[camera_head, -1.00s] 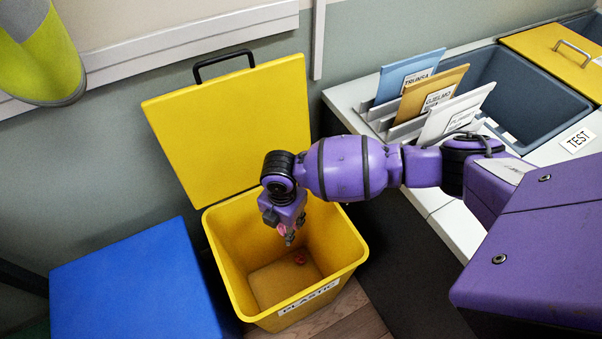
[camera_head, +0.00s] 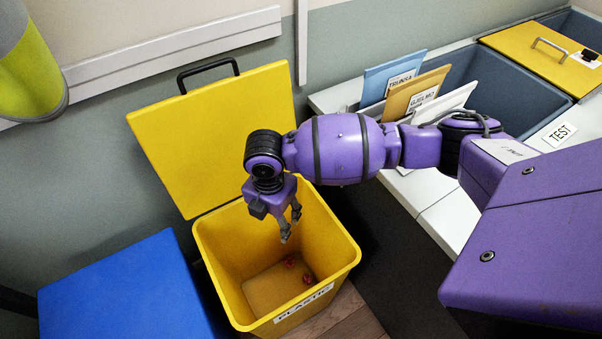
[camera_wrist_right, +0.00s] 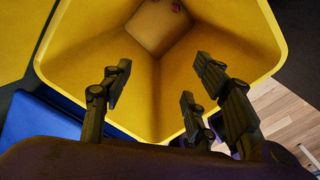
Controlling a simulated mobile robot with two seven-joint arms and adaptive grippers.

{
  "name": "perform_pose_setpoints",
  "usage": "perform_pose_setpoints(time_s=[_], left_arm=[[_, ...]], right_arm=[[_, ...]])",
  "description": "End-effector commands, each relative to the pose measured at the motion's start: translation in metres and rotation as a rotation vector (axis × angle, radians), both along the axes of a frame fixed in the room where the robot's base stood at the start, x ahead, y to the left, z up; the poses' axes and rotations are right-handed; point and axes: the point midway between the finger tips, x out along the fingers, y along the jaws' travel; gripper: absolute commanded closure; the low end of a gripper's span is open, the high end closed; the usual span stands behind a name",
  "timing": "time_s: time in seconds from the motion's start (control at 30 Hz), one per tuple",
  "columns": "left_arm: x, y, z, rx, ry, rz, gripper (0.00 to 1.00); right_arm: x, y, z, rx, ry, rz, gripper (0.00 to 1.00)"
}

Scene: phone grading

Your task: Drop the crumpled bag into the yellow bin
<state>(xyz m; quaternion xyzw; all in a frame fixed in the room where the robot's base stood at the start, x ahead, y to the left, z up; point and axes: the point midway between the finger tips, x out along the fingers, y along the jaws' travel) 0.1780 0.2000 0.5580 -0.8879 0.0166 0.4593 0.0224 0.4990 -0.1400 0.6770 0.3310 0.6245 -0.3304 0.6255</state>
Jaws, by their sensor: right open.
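The yellow bin (camera_head: 345,262), labelled PLASTIC, stands on the floor with its lid (camera_head: 215,130) tipped open against the wall. Two small reddish crumpled pieces lie on its floor: one farther back (camera_head: 290,261) and one nearer the front (camera_head: 308,278). The nearer one looks like the crumpled bag. Part of the reddish pieces shows at the top edge of the right wrist view (camera_wrist_right: 176,5). My right gripper (camera_head: 287,225) hangs over the bin opening, fingers pointing down, open and empty. Its spread fingers also show in the wrist view (camera_wrist_right: 165,90). My left gripper is out of view.
A blue box (camera_head: 125,290) stands left of the bin. On the right, a white counter (camera_head: 440,205) carries a rack of envelopes (camera_head: 410,95), a grey tub and a yellow lid (camera_head: 535,55). A yellow-green and grey item (camera_head: 30,75) hangs at the upper left.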

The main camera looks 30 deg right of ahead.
Motion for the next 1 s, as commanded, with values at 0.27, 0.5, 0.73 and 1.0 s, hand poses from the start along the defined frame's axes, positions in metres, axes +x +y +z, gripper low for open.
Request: perform_pose_setpoints(time_s=[0.27,0.5,0.73,1.0], left_arm=[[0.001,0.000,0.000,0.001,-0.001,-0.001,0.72],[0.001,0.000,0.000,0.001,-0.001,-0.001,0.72],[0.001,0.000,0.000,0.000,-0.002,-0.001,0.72],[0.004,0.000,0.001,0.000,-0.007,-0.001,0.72]], right_arm=[[0.003,0.001,0.043,0.001,-0.007,0.001,0.46],[0.002,0.001,0.049,0.001,-0.005,0.000,0.46],[0.002,0.001,0.048,0.001,-0.004,0.000,0.46],[0.001,0.001,0.047,0.000,-0.002,0.000,0.46]])
